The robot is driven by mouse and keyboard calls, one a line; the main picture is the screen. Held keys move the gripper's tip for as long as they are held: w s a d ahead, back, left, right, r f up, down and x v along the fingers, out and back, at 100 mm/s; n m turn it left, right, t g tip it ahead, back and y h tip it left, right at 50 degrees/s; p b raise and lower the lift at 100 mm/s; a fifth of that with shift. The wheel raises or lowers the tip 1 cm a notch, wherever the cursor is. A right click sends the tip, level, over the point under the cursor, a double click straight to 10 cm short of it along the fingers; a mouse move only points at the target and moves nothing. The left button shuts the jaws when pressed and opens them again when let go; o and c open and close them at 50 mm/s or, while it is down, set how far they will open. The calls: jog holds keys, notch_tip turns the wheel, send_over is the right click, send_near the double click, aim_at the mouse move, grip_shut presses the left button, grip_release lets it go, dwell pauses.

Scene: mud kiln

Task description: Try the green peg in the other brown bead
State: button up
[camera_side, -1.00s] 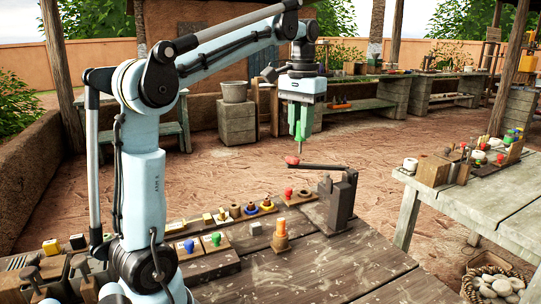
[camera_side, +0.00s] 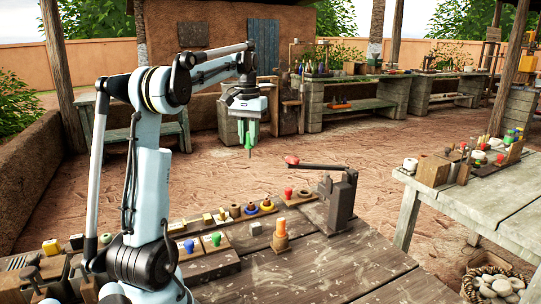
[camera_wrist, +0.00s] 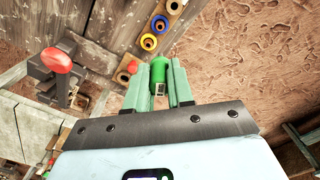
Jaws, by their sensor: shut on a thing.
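My gripper (camera_side: 248,138) hangs in the air beyond the far edge of the near table. Its green fingers are shut on the green peg (camera_wrist: 158,72), which also shows as a small green point below the fingertips in the side view (camera_side: 249,150). Two brown beads stand in the row on the table's far edge, one on the left (camera_side: 235,211) and one on the right (camera_side: 250,209). A brown bead (camera_wrist: 175,6) shows at the top of the wrist view. The peg is apart from the beads.
A red-knobbed lever press (camera_side: 340,200) stands at the table's right. A red-topped peg (camera_side: 288,193) and an orange-topped peg (camera_side: 281,228) stand near it. The air around my gripper is clear.

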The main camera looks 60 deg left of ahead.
send_over(251, 211)
notch_tip(251, 211, down, 14)
jog(key=shift+w+a+r, duration=0.15)
jog(key=shift+w+a, duration=0.05)
jog(key=shift+a, duration=0.25)
jog(key=shift+f, duration=2.1)
dwell(3.0)
jog(key=shift+r, duration=0.15)
dwell(0.7)
jog(key=shift+r, duration=2.9)
